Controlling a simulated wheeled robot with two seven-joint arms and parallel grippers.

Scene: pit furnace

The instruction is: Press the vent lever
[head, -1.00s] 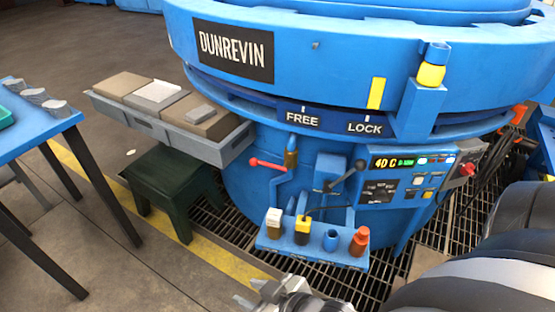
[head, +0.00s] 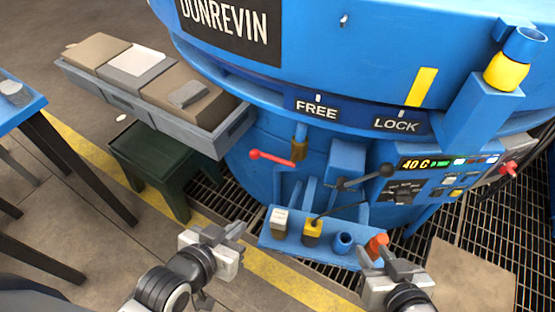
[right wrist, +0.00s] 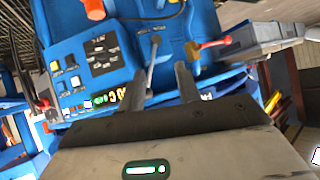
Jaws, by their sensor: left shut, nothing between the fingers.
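A lever with a red ball end (head: 255,155) and a lever with a black ball end (head: 386,171) stick out from the blue furnace body; no label shows which is the vent lever. The black-ended lever (right wrist: 155,42) and the red lever (right wrist: 216,43) also show in the right wrist view. My left gripper (head: 232,232) is shut and empty, in front of and below the red lever, apart from it. My right gripper (head: 384,258) is open and empty, below the black-ended lever, near the right end of the blue holder shelf. Its fingers (right wrist: 162,82) stand apart.
The blue holder shelf (head: 275,243) carries several small items, including an orange one (head: 377,244) close to my right gripper. A control panel (head: 420,180) is at right. A grey tray (head: 200,137) with blocks and a green stool (head: 150,155) stand left.

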